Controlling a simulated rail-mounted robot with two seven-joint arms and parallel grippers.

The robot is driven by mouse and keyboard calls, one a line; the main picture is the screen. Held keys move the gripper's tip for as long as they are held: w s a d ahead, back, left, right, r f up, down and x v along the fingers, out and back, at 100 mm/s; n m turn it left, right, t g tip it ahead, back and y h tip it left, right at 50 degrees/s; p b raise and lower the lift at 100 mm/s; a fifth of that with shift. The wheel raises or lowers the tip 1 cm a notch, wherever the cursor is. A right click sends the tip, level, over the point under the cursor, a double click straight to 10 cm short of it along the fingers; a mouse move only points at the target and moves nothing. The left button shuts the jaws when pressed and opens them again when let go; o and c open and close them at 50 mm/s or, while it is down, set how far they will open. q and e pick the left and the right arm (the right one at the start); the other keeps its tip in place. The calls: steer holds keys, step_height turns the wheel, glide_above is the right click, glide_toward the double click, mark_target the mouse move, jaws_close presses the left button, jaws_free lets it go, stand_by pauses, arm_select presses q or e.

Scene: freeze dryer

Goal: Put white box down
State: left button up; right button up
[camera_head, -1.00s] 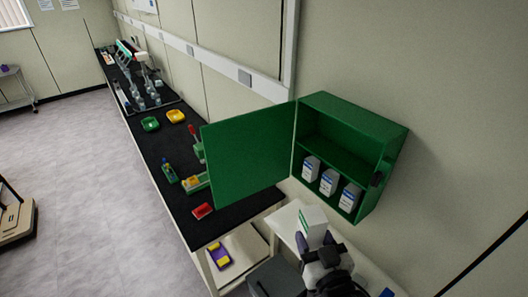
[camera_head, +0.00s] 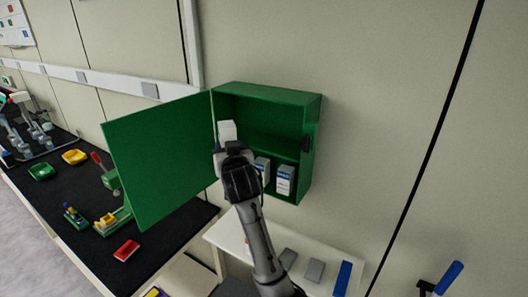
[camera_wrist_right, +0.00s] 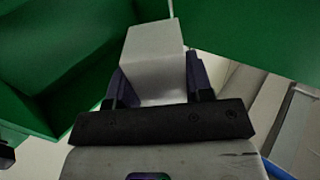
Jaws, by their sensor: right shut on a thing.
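My right gripper (camera_head: 226,146) is shut on a white box (camera_head: 227,131) in front of the left part of the open green cabinet (camera_head: 268,92). The right wrist view shows the white box (camera_wrist_right: 155,55) between the two dark purple fingers of that gripper (camera_wrist_right: 155,82), with green surfaces on both sides. In the head view the box is upright, at about the height of the cabinet's middle shelf. Whether it touches the cabinet cannot be told. Two white-and-blue boxes (camera_head: 285,180) (camera_head: 262,168) stand on the cabinet's lower level. My left gripper is out of view.
The green cabinet door (camera_head: 155,160) stands wide open to the left, close beside my right gripper. The upper cabinet level looks empty. A white table (camera_head: 226,236) is below, with grey and blue items. A black bench (camera_head: 160,245) with trays and tools runs left.

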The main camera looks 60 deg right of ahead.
steer(key=p, duration=0.3)
glide_above(265, 142)
steer(key=shift+s+a+r, duration=0.1)
steer(key=shift+r, duration=0.05)
steer(key=shift+f+p, duration=0.7)
steer(key=shift+f, duration=1.15)
steer(key=shift+f, duration=0.1)
steer(key=o, duration=1)
